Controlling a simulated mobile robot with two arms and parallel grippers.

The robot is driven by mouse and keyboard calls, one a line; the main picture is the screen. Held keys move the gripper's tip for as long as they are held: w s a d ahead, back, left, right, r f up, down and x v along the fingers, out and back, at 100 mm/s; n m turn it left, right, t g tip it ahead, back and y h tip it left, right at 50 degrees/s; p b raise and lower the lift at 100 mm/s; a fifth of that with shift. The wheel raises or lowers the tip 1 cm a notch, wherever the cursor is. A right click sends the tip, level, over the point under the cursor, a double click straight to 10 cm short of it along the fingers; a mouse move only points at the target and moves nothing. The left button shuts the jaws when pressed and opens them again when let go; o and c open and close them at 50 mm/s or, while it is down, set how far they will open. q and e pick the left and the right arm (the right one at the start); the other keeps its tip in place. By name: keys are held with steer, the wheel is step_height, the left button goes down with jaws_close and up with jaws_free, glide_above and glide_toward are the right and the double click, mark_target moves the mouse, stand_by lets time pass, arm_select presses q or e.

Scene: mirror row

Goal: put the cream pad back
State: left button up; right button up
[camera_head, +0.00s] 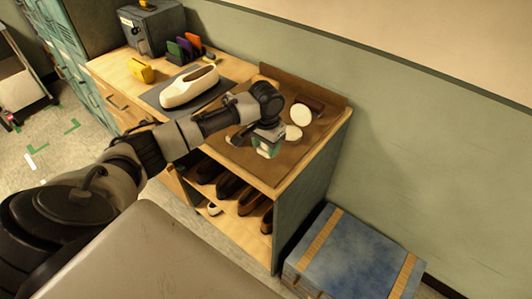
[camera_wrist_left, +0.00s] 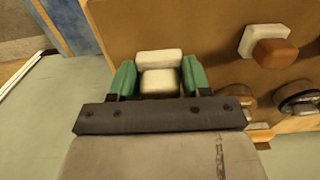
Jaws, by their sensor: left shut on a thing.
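In the head view my left gripper (camera_head: 267,150), with green fingertips, is low over the front part of the brown tray (camera_head: 245,157) on the right end of the wooden cabinet. In the left wrist view its fingers (camera_wrist_left: 158,80) are shut on a small cream pad (camera_wrist_left: 158,60) with a cream block-like grip. The gripper mostly hides this pad in the head view. I cannot tell whether the pad touches the tray surface. My right gripper is not in view.
Round pale pieces (camera_head: 301,114) lie behind the gripper on the tray. The wrist view shows a cream piece with a brown knob (camera_wrist_left: 275,52) and a dark round item (camera_wrist_left: 298,97). A white shoe (camera_head: 190,87) stands left. A blue box (camera_head: 355,257) is on the floor.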

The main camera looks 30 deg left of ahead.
mark_target(266, 155)
arm_select(q)
steer(key=shift+f+p, duration=0.3)
steer(key=shift+f, duration=1.55)
steer(key=o, duration=0.8)
steer(key=shift+f, duration=0.15)
steer(key=shift+o, duration=0.2)
step_height(266, 155, up, 12)
steer(key=shift+r+b, duration=0.2)
steer(key=shift+b, duration=0.35)
